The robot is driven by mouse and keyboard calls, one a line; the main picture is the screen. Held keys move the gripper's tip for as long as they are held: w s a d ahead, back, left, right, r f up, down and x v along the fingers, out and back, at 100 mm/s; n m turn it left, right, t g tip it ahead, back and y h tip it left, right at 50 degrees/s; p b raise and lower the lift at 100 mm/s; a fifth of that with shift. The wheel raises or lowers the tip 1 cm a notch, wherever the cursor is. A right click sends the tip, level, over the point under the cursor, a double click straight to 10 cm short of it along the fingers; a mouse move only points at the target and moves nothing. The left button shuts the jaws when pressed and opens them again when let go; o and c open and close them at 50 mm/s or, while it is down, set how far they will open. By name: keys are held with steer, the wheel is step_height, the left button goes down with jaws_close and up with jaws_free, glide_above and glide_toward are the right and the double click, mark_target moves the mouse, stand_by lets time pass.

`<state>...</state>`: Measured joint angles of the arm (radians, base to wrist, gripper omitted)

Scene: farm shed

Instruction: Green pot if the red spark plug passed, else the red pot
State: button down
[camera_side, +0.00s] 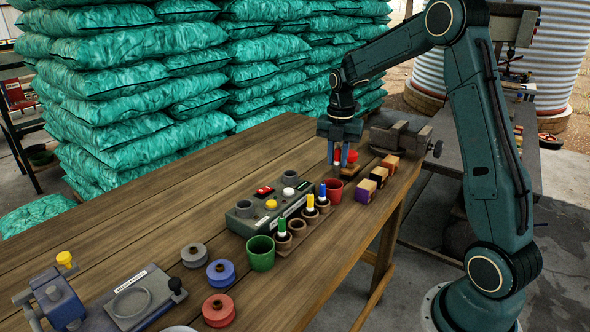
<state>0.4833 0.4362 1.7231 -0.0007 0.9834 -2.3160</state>
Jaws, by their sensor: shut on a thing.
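My gripper (338,163) points down near the far right part of the bench, shut on the red spark plug (338,155). Most of the plug is hidden between the fingers. The red pot (333,191) stands on the bench just below and in front of the gripper. The green pot (261,254) stands nearer, left of the plug rack (286,246). The rack holds plugs with green, yellow and blue tops.
Several small blocks (378,175) and a vise (400,135) are to the right. Spools (220,272) and a labelled grey device (130,302) lie at front left. The left rear of the bench is clear.

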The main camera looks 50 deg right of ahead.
steer(key=c, duration=1.1)
jaws_free()
steer(key=shift+c, duration=0.2)
step_height(320, 180, up, 14)
steer(key=shift+a, duration=0.1)
